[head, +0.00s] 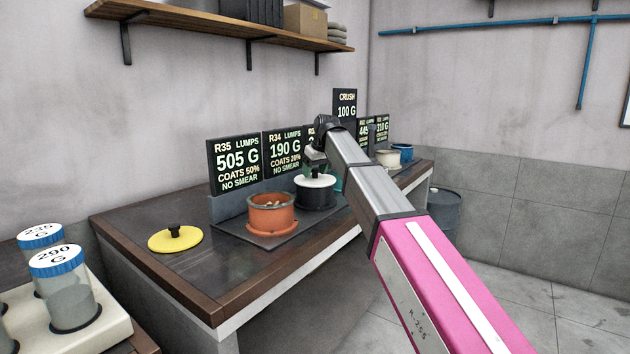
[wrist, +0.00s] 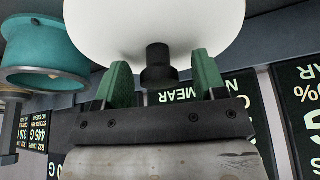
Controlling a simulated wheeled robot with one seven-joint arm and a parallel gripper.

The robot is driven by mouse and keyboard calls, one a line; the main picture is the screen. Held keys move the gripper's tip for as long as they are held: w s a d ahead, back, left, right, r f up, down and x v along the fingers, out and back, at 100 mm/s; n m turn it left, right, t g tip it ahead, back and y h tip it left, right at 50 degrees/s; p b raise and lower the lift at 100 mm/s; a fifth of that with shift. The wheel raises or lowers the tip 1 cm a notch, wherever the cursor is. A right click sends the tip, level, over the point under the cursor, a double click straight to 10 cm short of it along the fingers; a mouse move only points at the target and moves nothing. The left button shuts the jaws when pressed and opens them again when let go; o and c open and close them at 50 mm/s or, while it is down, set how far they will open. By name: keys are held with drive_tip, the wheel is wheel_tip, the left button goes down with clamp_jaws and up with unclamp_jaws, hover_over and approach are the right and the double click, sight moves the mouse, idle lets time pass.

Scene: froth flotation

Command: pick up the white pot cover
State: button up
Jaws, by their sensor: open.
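The white pot cover (head: 313,181) sits on a black pot (head: 315,198) on the bench, behind and right of an orange pot. In the wrist view the white pot cover (wrist: 150,25) fills the top middle, with its black knob (wrist: 158,66) pointing toward my gripper. My gripper (wrist: 160,75) is open, its two green fingers on either side of the knob in the picture, with a gap on each side. In the head view my gripper (head: 315,163) is just above the cover. Whether the fingers reach fully around the knob I cannot tell.
The orange pot (head: 270,212) holds lumps and stands close to the black pot. A yellow cover (head: 175,238) lies on the bench at left. A teal pot (wrist: 45,52) stands beside the black one. Sign boards (head: 238,163) stand close behind the pots.

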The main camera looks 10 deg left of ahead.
drive_tip(key=c, duration=1)
drive_tip(key=shift+c, duration=0.2)
drive_tip(key=shift+r, duration=0.15)
